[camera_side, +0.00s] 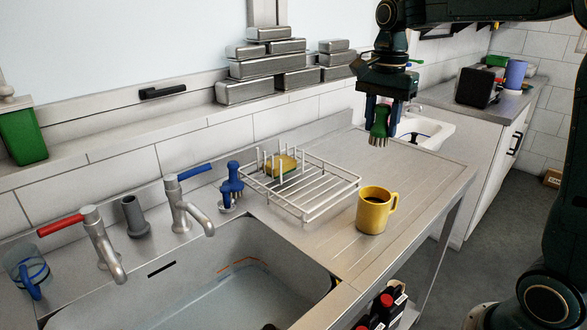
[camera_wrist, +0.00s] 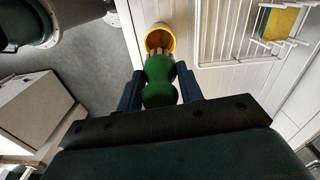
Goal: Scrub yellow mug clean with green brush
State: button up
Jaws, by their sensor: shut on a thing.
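The yellow mug (camera_side: 373,211) stands upright on the steel drainboard, its handle to the right. Its inside looks dark. My gripper (camera_side: 380,108) is in the air above and behind the mug, shut on the green brush (camera_side: 379,128). The brush's bristles point down, clear of the mug in the side view. In the wrist view the green brush (camera_wrist: 160,85) sits between my two fingers (camera_wrist: 160,90), and its bristle end overlaps the mug's opening (camera_wrist: 160,38). The mug's handle is hidden in the wrist view.
A wire dish rack (camera_side: 318,198) with a yellow-green sponge (camera_side: 281,164) stands left of the mug. A blue brush (camera_side: 231,184) stands behind the sink (camera_side: 230,290). Two taps (camera_side: 187,207) rise at the sink's back edge.

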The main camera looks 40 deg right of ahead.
jog(key=s+d+f+m, duration=0.1)
jog(key=s+d+f, duration=0.2)
jog(key=f, duration=0.3)
jog(key=shift+s, duration=0.5)
